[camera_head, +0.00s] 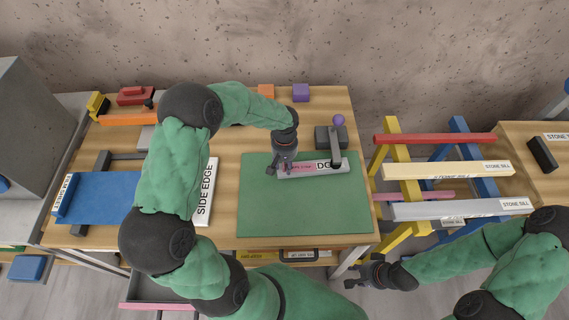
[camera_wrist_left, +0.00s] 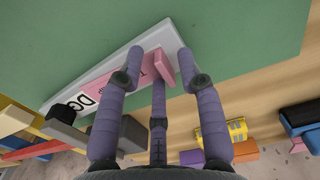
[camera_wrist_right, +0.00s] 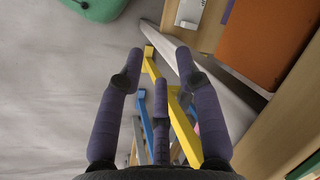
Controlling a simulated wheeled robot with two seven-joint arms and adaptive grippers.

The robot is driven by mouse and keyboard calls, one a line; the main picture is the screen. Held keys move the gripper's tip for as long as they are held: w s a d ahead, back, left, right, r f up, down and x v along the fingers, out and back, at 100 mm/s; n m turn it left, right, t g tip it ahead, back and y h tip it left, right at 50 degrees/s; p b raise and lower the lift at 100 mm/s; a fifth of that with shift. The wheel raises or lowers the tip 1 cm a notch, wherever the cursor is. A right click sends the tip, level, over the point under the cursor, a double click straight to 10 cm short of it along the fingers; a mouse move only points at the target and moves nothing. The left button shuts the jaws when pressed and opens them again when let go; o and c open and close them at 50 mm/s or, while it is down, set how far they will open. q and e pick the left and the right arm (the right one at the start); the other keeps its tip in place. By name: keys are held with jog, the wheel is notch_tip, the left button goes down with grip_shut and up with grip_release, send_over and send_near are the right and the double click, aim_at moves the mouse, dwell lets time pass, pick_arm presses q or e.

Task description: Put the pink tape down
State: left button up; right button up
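The pink tape (camera_head: 301,168) lies on a pale grey bar marked "DG" (camera_head: 318,167), on the green mat (camera_head: 275,215). In the left wrist view the pink tape (camera_wrist_left: 164,67) has a small raised pink end near my fingertips, and a flatter pink part runs toward the black letters. My left gripper (camera_head: 277,172) is over the left end of the bar. Its fingers (camera_wrist_left: 160,58) are spread around the pink end; contact is unclear. My right gripper (camera_head: 364,284) is open and empty, off the table's front right corner.
A grey fixture with a purple-knobbed lever (camera_head: 338,121) stands at the bar's right end. A blue board (camera_head: 105,195) and a white "SIDE EDGE" board (camera_head: 206,190) lie left. Yellow and blue trestles (camera_head: 397,232) carry bars at right. The mat's front is clear.

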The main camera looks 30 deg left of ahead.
pick_arm(q)
jog(key=shift+r, duration=0.1)
jog(key=shift+r, duration=0.3)
notch_tip(320, 180, up, 12)
jog(key=p, duration=0.2)
jog(key=shift+f+p, duration=0.25)
jog(key=shift+p, duration=0.05)
